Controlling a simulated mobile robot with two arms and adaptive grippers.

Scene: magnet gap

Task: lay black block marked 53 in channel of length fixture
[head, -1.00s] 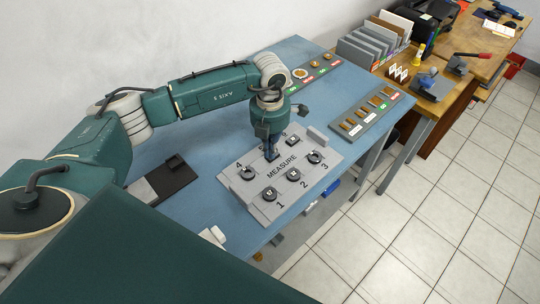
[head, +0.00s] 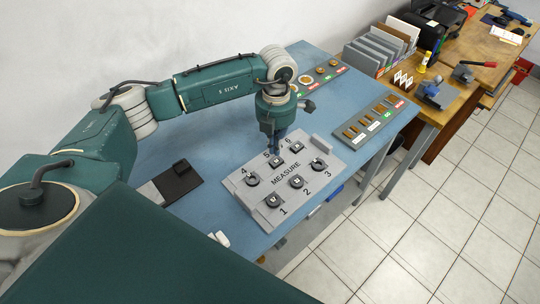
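A grey board (head: 287,173) lettered MEASURE lies on the blue table, with several small dark pieces at its numbered places. Their marks are too small to read, so I cannot tell which is 53. My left gripper (head: 273,149) points down over the back row near number 5, just above a dark piece (head: 275,161) there. Whether its fingers are open, and whether they hold anything, I cannot tell. A low black and grey fixture (head: 178,181) lies left of the board; it may be the length fixture, but its channel is not clear. My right gripper is out of view.
A grey tray (head: 368,128) with several brass pieces stands right of the board. Another labelled row (head: 320,75) of round pieces lies at the back. A white object (head: 219,238) is at the table's front edge. Blue tabletop (head: 210,150) is free between fixture and board.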

